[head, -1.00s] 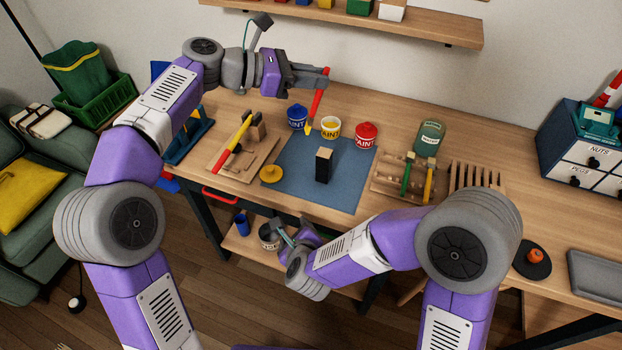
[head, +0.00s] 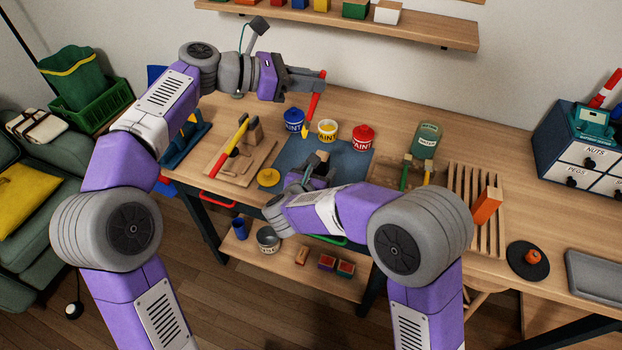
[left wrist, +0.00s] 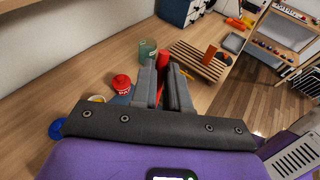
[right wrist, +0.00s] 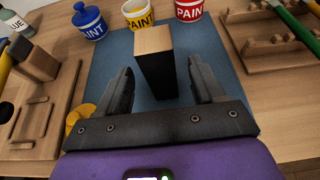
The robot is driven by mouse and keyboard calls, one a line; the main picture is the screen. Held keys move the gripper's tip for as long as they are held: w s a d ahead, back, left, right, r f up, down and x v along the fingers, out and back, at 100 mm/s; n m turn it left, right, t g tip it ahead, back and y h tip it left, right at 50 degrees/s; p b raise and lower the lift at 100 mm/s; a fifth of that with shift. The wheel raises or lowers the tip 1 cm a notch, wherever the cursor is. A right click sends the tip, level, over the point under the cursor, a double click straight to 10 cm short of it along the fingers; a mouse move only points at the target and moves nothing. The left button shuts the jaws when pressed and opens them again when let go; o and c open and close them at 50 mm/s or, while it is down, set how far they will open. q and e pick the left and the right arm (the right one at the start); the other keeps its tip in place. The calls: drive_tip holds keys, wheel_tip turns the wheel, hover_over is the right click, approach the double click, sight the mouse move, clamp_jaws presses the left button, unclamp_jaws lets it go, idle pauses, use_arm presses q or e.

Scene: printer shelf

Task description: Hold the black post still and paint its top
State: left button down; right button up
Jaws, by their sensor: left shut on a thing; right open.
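The black post (right wrist: 156,72) stands upright on the blue mat (right wrist: 104,64), with a bare wooden top. In the head view its top (head: 322,156) shows just beyond my right gripper, and the rest is hidden. My right gripper (right wrist: 162,92) is open, with a finger on either side of the post's near end and a gap to each. My left gripper (head: 322,84) is shut on a red-handled brush (head: 315,104), held tip down over the paint cans. The brush tip (head: 306,130) is yellow. The open yellow paint can (head: 327,131) stands between the blue can (head: 294,120) and red can (head: 363,138).
A yellow lid (head: 268,177) lies at the mat's left edge. A wooden tray with a yellow-handled tool (head: 232,146) is further left. A rack with green and yellow handles (right wrist: 276,38) and a green jar (head: 426,140) are right.

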drive_tip(key=shift+x, duration=2.7)
drive_tip(key=shift+c, duration=0.5)
drive_tip(key=c, duration=1)
